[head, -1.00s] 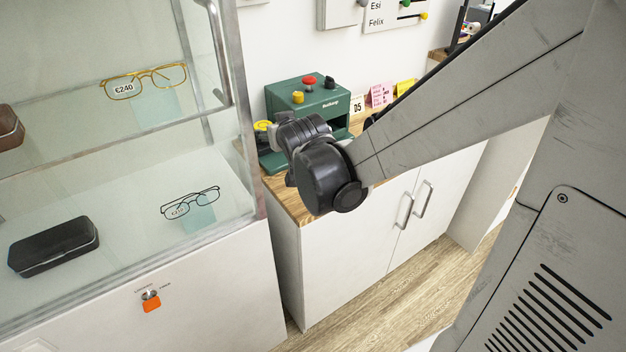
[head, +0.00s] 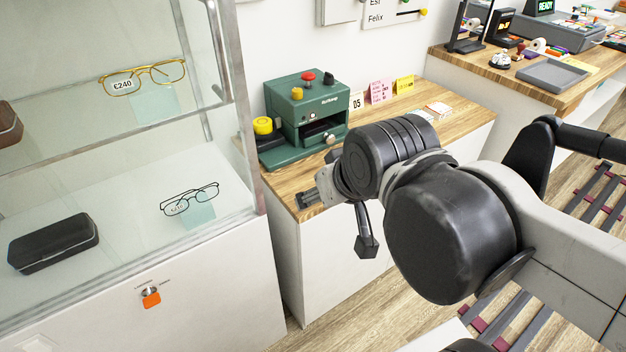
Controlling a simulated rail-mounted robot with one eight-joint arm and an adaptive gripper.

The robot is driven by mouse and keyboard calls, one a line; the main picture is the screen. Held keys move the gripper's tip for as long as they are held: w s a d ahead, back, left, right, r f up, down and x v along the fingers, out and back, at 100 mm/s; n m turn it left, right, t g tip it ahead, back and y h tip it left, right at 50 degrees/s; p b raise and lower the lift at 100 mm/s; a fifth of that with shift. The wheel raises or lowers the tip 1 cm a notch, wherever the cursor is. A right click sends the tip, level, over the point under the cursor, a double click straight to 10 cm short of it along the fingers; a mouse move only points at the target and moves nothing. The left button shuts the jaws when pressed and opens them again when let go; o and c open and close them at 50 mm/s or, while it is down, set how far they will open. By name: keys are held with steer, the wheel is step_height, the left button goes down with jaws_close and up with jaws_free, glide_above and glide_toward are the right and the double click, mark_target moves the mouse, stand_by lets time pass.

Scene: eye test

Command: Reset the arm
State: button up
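My arm reaches in from the right in the head view, with its dark, rounded wrist joints in the middle. What shows of my gripper (head: 310,198) is a small grey and dark end piece left of the wrist, in front of the wooden counter's front edge. A black part also hangs below the wrist. The wrist hides much of the hand, and I cannot tell whether the fingers are open or shut. No held object is visible.
A green machine (head: 308,112) with coloured knobs stands on the wooden counter (head: 455,106) behind my wrist. A glass cabinet (head: 245,130) with glasses and cases fills the left. A second counter (head: 480,59) with a grey tray (head: 552,75) is at the back right.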

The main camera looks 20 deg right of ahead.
steer(key=shift+s+f, duration=0.1)
steer(key=shift+s, duration=0.45)
step_height(320, 180, up, 4)
steer(key=p, duration=0.3)
steer(key=shift+f+p, duration=0.2)
steer(key=shift+p, duration=0.1)
steer(key=shift+c, duration=0.3)
